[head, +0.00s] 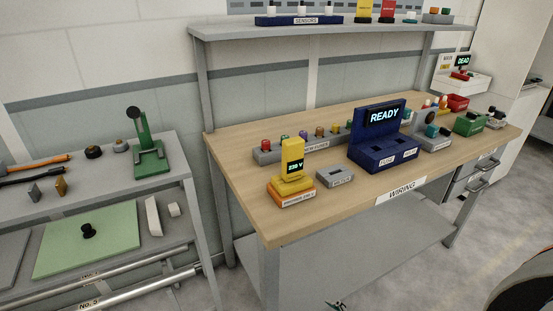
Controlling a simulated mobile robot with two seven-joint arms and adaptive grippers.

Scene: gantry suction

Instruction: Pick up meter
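A yellow meter (291,162) with a dark screen and glowing digits stands upright on the wooden bench marked WIRING (240,160), near its front left corner. Its foot rests on or in an orange base (291,190) with a small white label. Neither of my grippers is in view. Nothing touches the meter from above or in front.
Right of the meter are a small grey block (335,177) and a blue READY station (383,140). Behind it is a rack of coloured parts (300,145). A shelf (330,29) overhangs the bench's back. A grey rack (190,165) stands left, across a gap.

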